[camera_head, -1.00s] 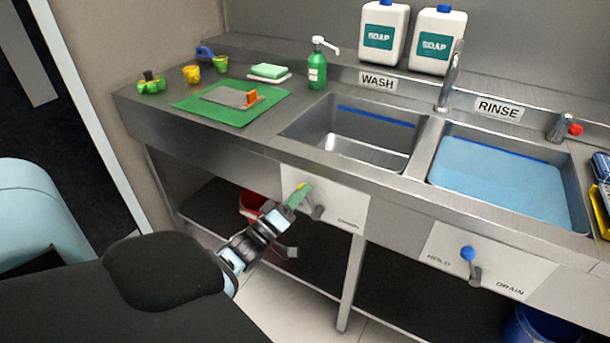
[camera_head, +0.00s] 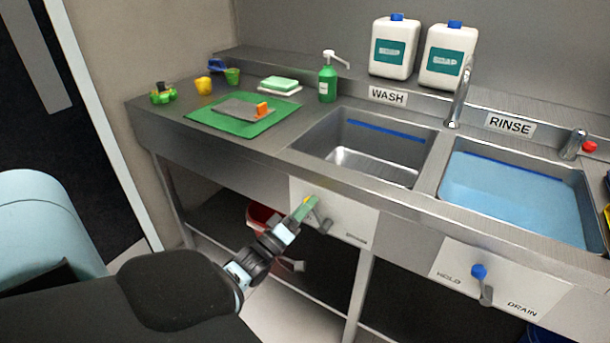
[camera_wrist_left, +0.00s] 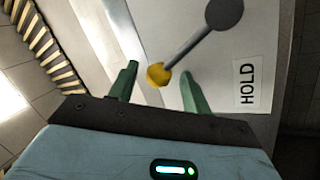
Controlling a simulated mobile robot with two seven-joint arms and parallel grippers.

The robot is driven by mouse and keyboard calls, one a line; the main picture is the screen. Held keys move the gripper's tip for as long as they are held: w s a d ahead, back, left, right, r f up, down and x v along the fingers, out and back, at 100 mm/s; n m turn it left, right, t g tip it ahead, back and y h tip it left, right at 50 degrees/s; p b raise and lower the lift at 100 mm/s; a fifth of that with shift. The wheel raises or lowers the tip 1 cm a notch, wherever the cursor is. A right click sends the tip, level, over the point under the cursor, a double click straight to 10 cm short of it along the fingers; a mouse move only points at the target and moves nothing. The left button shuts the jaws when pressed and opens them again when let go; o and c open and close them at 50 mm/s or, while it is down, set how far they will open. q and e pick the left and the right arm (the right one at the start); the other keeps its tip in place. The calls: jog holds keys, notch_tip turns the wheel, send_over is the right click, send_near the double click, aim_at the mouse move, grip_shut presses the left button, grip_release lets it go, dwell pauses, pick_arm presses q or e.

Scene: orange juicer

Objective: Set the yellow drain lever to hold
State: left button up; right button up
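The yellow drain lever (camera_wrist_left: 159,75) has a round yellow knob on a grey arm that runs to a dark pivot at the upper right of the left wrist view. Its knob also shows partly in the head view (camera_head: 308,201), on the white panel (camera_head: 347,217) under the wash sink. My left gripper (camera_wrist_left: 160,72) has green fingers spread on either side of the knob, with gaps visible. It also shows in the head view (camera_head: 304,208). The HOLD label (camera_wrist_left: 247,84) is right of the knob in the wrist view. My right gripper is out of view.
A blue-knobbed lever (camera_head: 479,272) is on the panel under the water-filled rinse sink (camera_head: 515,205). A red bucket (camera_head: 262,216) stands below the counter behind my left gripper. The counter leg (camera_head: 359,295) is right of my arm. A green mat (camera_head: 215,122) lies above.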

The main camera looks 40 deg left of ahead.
pick_arm(q)
jog(key=v, duration=0.7)
jog(key=shift+s+b, duration=0.35)
jog(key=shift+b, duration=0.1)
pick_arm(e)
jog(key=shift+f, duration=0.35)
pick_arm(q)
jog(key=shift+f, duration=0.2)
jog(key=s+d+f+m+g+h+p, duration=0.1)
jog(key=s+d+f+m+g+p, duration=0.55)
jog(key=s+d, duration=0.45)
jog(key=s+d+f+m+g+p, duration=0.1)
jog(key=s+d+m+g+p, duration=0.1)
jog(key=s+d, duration=0.4)
jog(key=s+d+f+m+g+h+p, duration=0.1)
jog(key=s+d+m+g, duration=0.3)
jog(key=s, duration=0.7)
jog(key=shift+s+d+g+p, duration=0.3)
jog(key=shift+d+g+p, duration=0.25)
jog(key=shift+d, duration=0.55)
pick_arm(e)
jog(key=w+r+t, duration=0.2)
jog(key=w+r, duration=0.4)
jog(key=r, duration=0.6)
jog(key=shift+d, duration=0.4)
